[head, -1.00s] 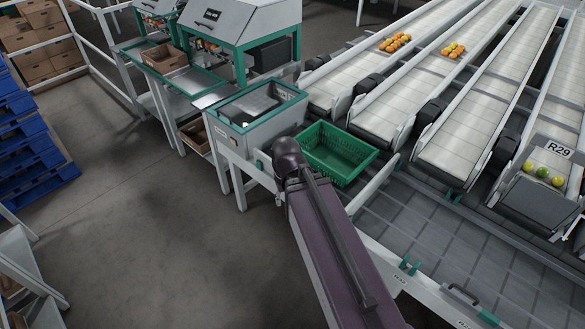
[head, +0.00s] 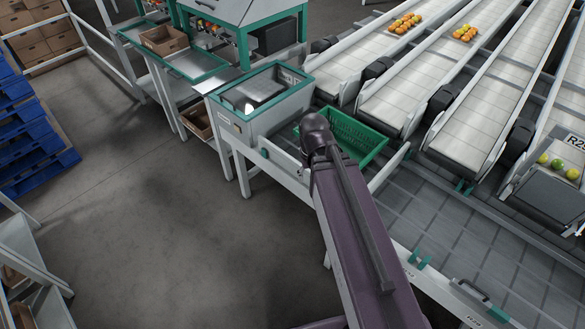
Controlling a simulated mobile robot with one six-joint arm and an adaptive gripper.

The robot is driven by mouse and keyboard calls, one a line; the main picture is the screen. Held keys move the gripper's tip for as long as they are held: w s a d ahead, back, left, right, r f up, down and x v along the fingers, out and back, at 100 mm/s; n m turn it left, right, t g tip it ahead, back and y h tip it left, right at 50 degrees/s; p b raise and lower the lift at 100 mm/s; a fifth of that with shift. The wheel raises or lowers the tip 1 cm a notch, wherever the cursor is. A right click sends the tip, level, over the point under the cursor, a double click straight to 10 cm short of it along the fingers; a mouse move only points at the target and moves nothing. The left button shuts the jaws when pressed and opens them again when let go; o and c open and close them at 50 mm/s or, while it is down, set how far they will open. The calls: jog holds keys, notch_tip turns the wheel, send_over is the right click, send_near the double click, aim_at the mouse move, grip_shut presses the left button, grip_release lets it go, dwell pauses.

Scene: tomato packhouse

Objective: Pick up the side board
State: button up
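A light grey board with a dark handle (head: 470,290) lies along the near edge of the roller track at the lower right in the head view. It looks like the side board, though I cannot be sure which length of edging is meant. Green fittings (head: 420,259) sit near its left end, and another green piece (head: 497,314) shows near the lower right. My purple arm rises in front of the track to the left of the handle. My gripper is not in view.
A green crate (head: 350,138) stands on the track behind my arm, next to a green-rimmed grey bin (head: 222,110). Conveyor lanes (head: 475,95) run beyond, some with tomatoes. Blue pallets (head: 40,160) stand left. The grey floor (head: 160,220) between is mostly clear.

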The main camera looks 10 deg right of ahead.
aim_at(294, 160)
jog(key=w+f+n+b, duration=0.2)
jog(key=w+f+b, duration=0.2)
jog(key=w, duration=0.5)
jog(key=w+f+n+b, duration=0.2)
jog(key=w+f+b, duration=0.2)
jog(key=w, duration=0.5)
jog(key=w+f+n+b, duration=0.3)
jog(key=w+f+b, duration=0.1)
jog(key=w, duration=0.6)
jog(key=shift+d+f, duration=0.3)
jog(key=shift+f, duration=0.05)
notch_tip(294, 160, down, 9)
jog(key=b, duration=0.9)
jog(key=shift+r, duration=0.15)
jog(key=shift+w+d+f+b, duration=0.1)
jog(key=shift+f+b, duration=2.45)
jog(key=shift+f, duration=0.05)
grip_shut()
